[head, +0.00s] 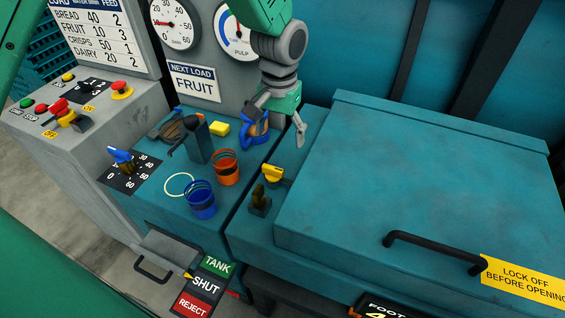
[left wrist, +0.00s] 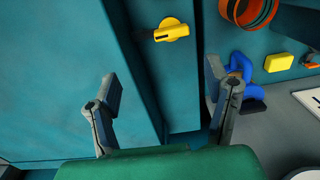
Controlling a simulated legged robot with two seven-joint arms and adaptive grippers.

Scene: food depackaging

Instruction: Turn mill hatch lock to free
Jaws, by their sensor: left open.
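The yellow hatch lock knob (head: 272,173) sits on the teal strip left of the large hatch lid (head: 420,180). It also shows in the left wrist view (left wrist: 172,30), its bar lying roughly sideways with a dark mark at its left end. My left gripper (head: 278,128) is open and empty, above and behind the knob in the head view. In the left wrist view its fingers (left wrist: 166,92) stand wide apart, and the knob appears beyond them, untouched. My right gripper is not in view.
A dark upright lever (head: 260,198) stands just in front of the knob. A blue looped part (head: 255,134) is close to the left finger. Orange (head: 226,168) and blue (head: 200,200) cups stand left. The lid has a black handle (head: 430,250) and a yellow "lock off before opening" label (head: 525,283).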

